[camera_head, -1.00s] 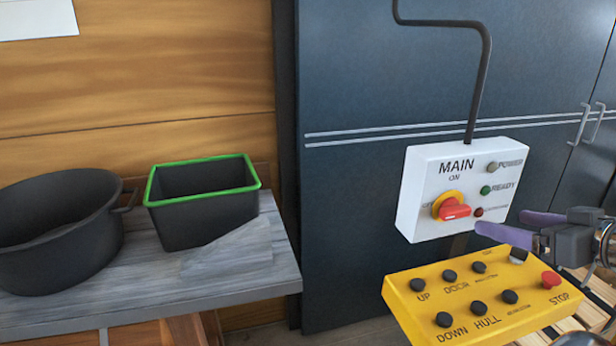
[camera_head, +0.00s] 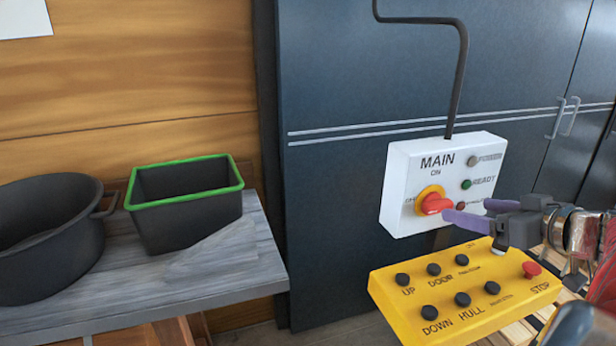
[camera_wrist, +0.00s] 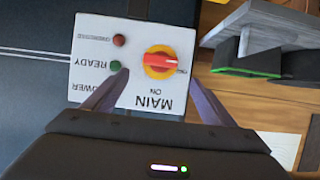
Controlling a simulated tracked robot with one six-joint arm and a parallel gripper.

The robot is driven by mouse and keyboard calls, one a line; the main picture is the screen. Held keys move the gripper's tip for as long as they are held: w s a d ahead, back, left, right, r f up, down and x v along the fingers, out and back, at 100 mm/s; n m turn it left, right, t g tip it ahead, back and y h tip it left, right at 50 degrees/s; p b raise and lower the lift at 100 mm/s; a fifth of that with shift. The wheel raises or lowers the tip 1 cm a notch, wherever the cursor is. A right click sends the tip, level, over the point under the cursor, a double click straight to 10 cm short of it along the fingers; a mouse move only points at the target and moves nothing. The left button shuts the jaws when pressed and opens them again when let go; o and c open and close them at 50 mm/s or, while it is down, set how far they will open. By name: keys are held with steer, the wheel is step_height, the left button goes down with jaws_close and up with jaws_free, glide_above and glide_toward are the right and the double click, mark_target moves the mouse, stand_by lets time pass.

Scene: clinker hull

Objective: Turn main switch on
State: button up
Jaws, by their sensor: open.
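The main switch (camera_head: 434,203) is a red rotary handle on a yellow disc, on a white box labelled MAIN (camera_head: 403,222). Its handle lies roughly horizontal, pointing away from the ON mark above it. My gripper (camera_head: 468,213) is open, with purple fingers at the lower right of the box, just right of the handle. In the wrist view the switch (camera_wrist: 160,62) appears upside down, ahead of and between the spread fingers (camera_wrist: 155,95). I cannot tell whether a finger touches the box.
A yellow button panel (camera_head: 455,305) with black buttons and a red STOP button (camera_head: 531,269) sits below the box. A grey shelf (camera_head: 240,275) at left bears a black pot (camera_head: 50,240) and a green-rimmed black bin (camera_head: 185,210). A dark cabinet (camera_head: 340,200) stands behind.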

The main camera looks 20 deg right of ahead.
mark_target(441, 204)
steer(key=x, duration=0.9)
steer(key=shift+w, duration=0.1)
steer(key=shift+c, duration=0.7)
steer(key=c, duration=0.9)
